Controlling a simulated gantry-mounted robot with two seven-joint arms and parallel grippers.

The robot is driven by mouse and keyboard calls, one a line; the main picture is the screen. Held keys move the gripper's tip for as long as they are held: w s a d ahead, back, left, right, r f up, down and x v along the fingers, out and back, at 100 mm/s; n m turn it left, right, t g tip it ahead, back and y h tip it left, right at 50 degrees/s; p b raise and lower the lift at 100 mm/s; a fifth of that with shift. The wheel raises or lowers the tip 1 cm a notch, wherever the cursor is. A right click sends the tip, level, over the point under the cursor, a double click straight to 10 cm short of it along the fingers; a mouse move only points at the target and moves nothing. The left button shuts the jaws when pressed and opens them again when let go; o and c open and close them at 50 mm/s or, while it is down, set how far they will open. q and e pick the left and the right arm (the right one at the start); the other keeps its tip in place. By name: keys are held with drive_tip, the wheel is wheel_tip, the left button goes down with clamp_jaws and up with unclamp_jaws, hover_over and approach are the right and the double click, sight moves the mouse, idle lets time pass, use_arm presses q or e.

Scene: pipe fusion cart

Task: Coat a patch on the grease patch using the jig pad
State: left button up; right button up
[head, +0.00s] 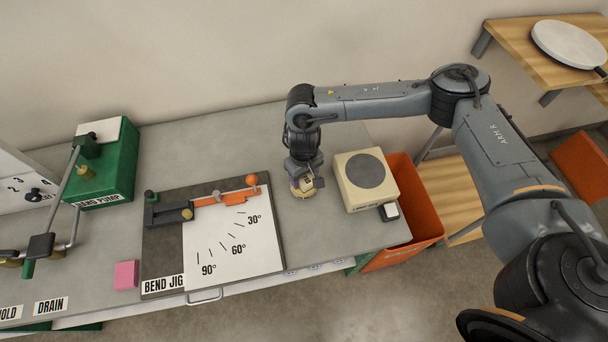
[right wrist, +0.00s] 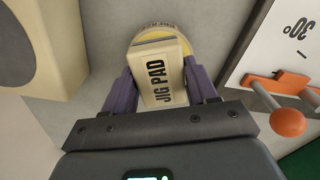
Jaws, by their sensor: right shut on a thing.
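My right gripper (head: 304,182) points down over the table, between the bend jig and a cream box. In the right wrist view its two purple fingers (right wrist: 161,88) are shut on the cream jig pad (right wrist: 160,75), whose label reads JIG PAD. A round yellow thing (right wrist: 135,42) with lettering too small to read lies under the pad; I cannot tell whether they touch. My left gripper is not in view.
The bend jig board (head: 255,250) with its orange-knobbed lever (head: 252,180) is close on the left. A small dark and white block (head: 390,211) sits by the box's front corner. An orange bin (head: 408,205) stands beyond the table's right edge. A pink block (head: 126,275) lies left.

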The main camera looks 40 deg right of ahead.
drive_tip(key=shift+f, duration=0.5)
idle(0.6)
idle(1.1)
drive_tip(key=shift+f+p, duration=0.1)
drive_tip(key=shift+p, duration=0.3)
idle(0.6)
idle(0.5)
wheel_tip(320, 180, up, 3)
drive_tip(key=p, duration=0.4)
drive_tip(key=shift+r, duration=0.2)
wheel_tip(320, 180, up, 4)
drive_tip(key=p, duration=0.5)
drive_tip(key=shift+f, duration=0.1)
idle(0.4)
